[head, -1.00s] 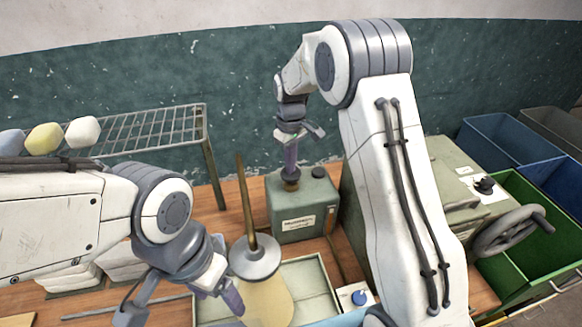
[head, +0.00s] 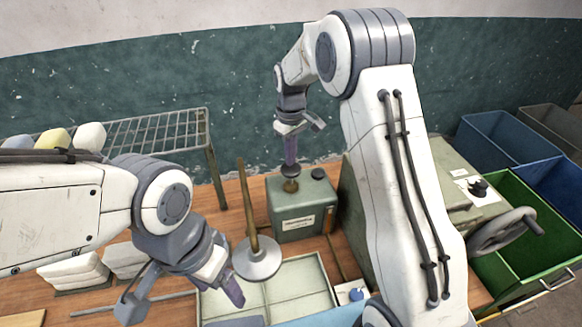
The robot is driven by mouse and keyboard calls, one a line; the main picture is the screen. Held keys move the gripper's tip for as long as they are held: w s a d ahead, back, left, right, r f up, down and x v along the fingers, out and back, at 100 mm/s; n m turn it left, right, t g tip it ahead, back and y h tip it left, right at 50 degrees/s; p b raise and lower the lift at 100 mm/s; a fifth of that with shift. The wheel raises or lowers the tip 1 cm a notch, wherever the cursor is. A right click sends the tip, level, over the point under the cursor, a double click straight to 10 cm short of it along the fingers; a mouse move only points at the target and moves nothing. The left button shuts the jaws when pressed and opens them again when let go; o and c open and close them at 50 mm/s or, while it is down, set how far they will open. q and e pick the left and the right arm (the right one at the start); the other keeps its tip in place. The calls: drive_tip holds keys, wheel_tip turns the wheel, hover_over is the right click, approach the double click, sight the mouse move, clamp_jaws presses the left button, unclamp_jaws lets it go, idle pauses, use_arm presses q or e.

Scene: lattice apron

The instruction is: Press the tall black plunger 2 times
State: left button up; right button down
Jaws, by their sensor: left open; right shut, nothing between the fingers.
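The tall black plunger (head: 290,170) stands on top of a green box (head: 292,228) with a white label, its black cap above a brass-coloured collar. My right gripper (head: 290,161) is shut and empty, pointing straight down just over the cap. Its tip hides part of the cap, and I cannot tell whether they touch. A shorter black knob (head: 318,173) is on the same box to the right. My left gripper (head: 183,300) is open and empty over the table's front left, well away from the box.
A blue knob (head: 356,294) sits right of the tray. A wire rack (head: 150,130) is at the left. A green machine with handwheel (head: 500,232) and bins (head: 535,240) are at the right.

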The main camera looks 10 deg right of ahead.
sight(291, 168)
drive_tip(key=shift+r, duration=0.1)
wheel_tip(291, 168, up, 5)
drive_tip(key=p, duration=0.4)
idle(0.3)
